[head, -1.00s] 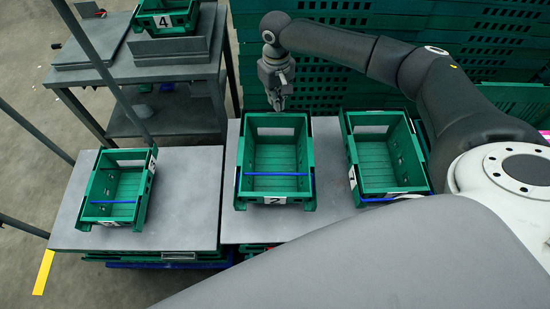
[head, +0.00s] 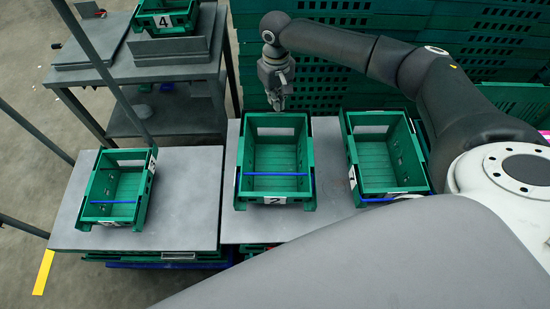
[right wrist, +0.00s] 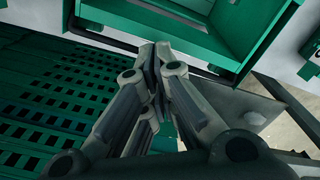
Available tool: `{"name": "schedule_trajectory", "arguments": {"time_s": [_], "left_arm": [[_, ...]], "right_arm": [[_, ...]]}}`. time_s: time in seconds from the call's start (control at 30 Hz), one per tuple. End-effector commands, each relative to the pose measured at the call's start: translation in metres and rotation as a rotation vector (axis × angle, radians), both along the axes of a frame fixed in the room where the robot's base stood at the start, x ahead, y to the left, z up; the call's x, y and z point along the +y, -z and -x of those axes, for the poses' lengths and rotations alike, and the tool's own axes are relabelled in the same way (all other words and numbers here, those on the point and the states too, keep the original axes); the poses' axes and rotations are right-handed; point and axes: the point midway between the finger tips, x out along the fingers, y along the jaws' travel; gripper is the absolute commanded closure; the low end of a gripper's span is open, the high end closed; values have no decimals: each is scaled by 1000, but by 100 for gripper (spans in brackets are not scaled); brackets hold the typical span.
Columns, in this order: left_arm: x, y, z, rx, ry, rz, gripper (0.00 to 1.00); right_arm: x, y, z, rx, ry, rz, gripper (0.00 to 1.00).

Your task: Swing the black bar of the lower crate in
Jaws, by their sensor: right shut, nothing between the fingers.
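My right gripper (head: 278,104) is shut and empty, pointing down just behind the far end of the middle green crate (head: 242,160), which carries a label "2". In the right wrist view its closed fingers (right wrist: 158,62) sit beside a thin black bar (right wrist: 67,18). This bar runs down and bends along below the green crate rim (right wrist: 150,28). The fingers look close to the bar; I cannot tell whether they touch it. The lower crate is mostly hidden in the head view. My left gripper is not in view.
Green crates stand on the left (head: 145,190) and right (head: 355,170) of the middle one, with blue bars near their front ends. Stacked green crates (head: 350,75) form a wall behind the gripper. A grey table (head: 90,75) with crate "4" (head: 165,20) stands at back left.

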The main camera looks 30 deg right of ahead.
Motion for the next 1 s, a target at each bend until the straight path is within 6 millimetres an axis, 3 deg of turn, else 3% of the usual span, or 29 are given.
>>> {"name": "schedule_trajectory", "arguments": {"time_s": [1.0], "left_arm": [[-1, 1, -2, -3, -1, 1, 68]], "right_arm": [[0, 14, 0, 1, -1, 0, 100]]}}
